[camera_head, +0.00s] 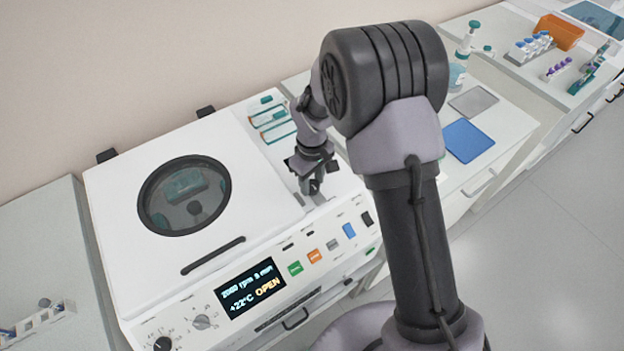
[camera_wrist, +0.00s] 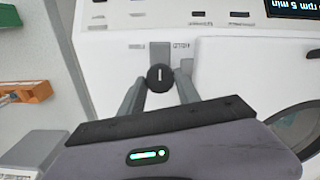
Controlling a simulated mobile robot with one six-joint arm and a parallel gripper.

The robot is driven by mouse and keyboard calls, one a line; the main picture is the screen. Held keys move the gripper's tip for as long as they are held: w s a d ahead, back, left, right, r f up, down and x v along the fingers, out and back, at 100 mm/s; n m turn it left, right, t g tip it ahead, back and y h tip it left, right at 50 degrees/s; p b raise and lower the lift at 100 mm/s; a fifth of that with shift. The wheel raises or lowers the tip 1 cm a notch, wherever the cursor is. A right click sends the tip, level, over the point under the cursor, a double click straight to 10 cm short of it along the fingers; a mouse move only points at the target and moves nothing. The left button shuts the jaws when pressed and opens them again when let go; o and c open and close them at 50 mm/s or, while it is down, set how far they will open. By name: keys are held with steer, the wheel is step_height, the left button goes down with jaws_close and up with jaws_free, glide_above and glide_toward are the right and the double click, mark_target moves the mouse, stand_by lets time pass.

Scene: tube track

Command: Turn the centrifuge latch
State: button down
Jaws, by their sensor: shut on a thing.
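The white centrifuge (camera_head: 115,205) stands on the bench with its lid (camera_head: 245,160) down; a dark-rimmed round window (camera_head: 185,195) shows teal items inside. Its display (camera_head: 251,289) reads "OPEN". The latch is a round black knob with a white line (camera_wrist: 160,77), on the top panel to the right of the lid in the head view. The line points along the picture's vertical in the wrist view. My gripper (camera_head: 311,190) is lowered onto this panel and shut on the latch, one finger on each side. In the head view my gripper hides most of the latch.
Teal-capped tubes (camera_head: 270,119) lie behind my gripper on the centrifuge top. Coloured buttons (camera_head: 314,256) line its front. A blue mat (camera_head: 468,140) and a bottle (camera_head: 458,75) are on the bench to the right. An orange box (camera_head: 560,31) stands farther back.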

mark_target(312, 185)
stand_by(0.4)
steer(key=c, duration=0.9)
jaws_free()
steer(key=shift+o, duration=0.2)
step_height(312, 185, up, 18)
steer(key=p, duration=0.3)
steer(key=shift+f+p, duration=0.25)
steer(key=shift+p, duration=0.1)
